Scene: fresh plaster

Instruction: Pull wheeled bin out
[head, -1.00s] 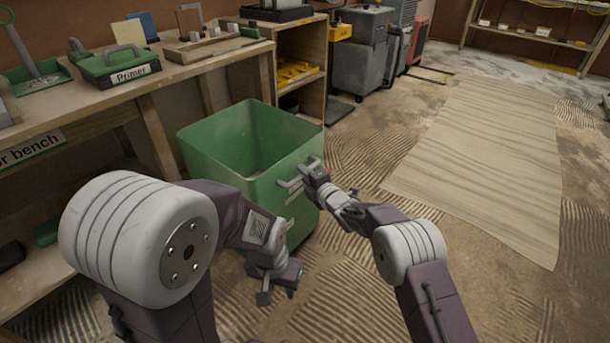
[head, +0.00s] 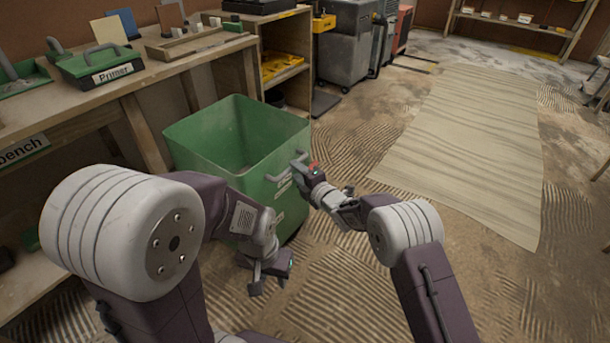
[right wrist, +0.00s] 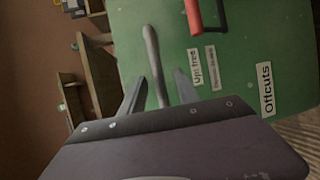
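The green wheeled bin (head: 200,148) stands open-topped on the floor beside the bench, its wheels hidden. Its front face (right wrist: 230,70) carries a grey bar handle (right wrist: 151,50), a red handle (right wrist: 196,15) and labels such as "Offcuts". My right gripper (head: 300,172) is at this front face. In the right wrist view its two fingers (right wrist: 160,80) stand apart with the grey bar between them, and a gap shows beside the bar. My left gripper (head: 268,282) hangs low in front of the bin, empty, its fingers seeming apart.
A wooden bench (head: 170,75) with a green Primer box (head: 102,66) lines the left. Shelving (head: 290,48) and a grey machine (head: 345,50) stand behind the bin. A pale sheet (head: 470,140) covers floor at right. Ridged floor in front is clear.

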